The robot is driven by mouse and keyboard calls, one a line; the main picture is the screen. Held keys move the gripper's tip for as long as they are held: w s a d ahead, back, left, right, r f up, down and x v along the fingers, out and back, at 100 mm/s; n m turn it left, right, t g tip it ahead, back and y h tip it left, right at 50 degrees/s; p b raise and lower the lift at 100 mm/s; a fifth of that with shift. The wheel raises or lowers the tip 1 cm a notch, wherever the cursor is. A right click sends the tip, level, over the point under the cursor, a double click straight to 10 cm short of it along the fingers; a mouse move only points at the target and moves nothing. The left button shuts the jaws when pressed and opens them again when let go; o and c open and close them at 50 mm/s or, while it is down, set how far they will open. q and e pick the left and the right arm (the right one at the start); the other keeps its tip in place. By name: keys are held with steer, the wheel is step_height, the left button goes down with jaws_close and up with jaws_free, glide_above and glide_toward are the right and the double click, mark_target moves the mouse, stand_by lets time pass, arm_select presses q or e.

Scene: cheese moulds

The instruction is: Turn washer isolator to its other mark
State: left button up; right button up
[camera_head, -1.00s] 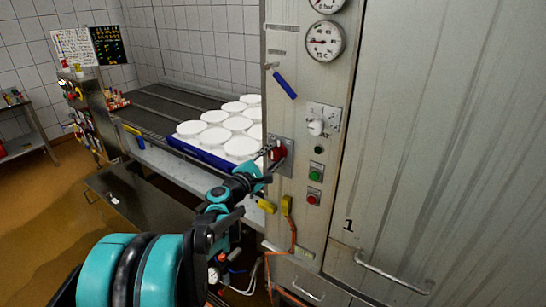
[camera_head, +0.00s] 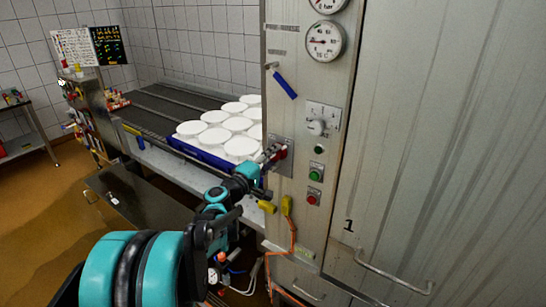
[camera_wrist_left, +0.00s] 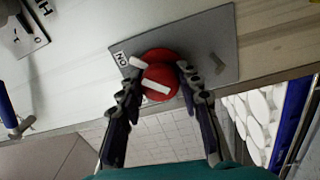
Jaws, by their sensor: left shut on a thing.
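The washer isolator is a red rotary knob (camera_wrist_left: 160,84) with a white bar across its face, on a grey plate (camera_wrist_left: 222,38) fixed to the steel panel. An "ON" label (camera_wrist_left: 122,58) sits on the plate beside the knob, at upper left in the wrist view. In the head view the knob (camera_head: 282,153) is partly hidden by my fingers. My left gripper (camera_wrist_left: 160,72) is shut on the knob, one finger on each side; in the head view it reaches in from the left (camera_head: 270,156). My right gripper is not in view.
Green (camera_head: 316,173) and red (camera_head: 312,198) buttons sit below right of the isolator. A white rotary switch (camera_head: 317,127) and gauges (camera_head: 325,41) are above. White moulds (camera_head: 240,147) fill a blue tray behind my gripper.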

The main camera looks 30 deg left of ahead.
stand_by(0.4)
arm_select(q)
steer(key=o, duration=1.2)
steer(key=shift+w, duration=0.1)
steer(key=shift+c, duration=0.2)
steer(key=s+a, duration=0.1)
steer(key=s, duration=1.1)
steer(key=shift+f, duration=0.25)
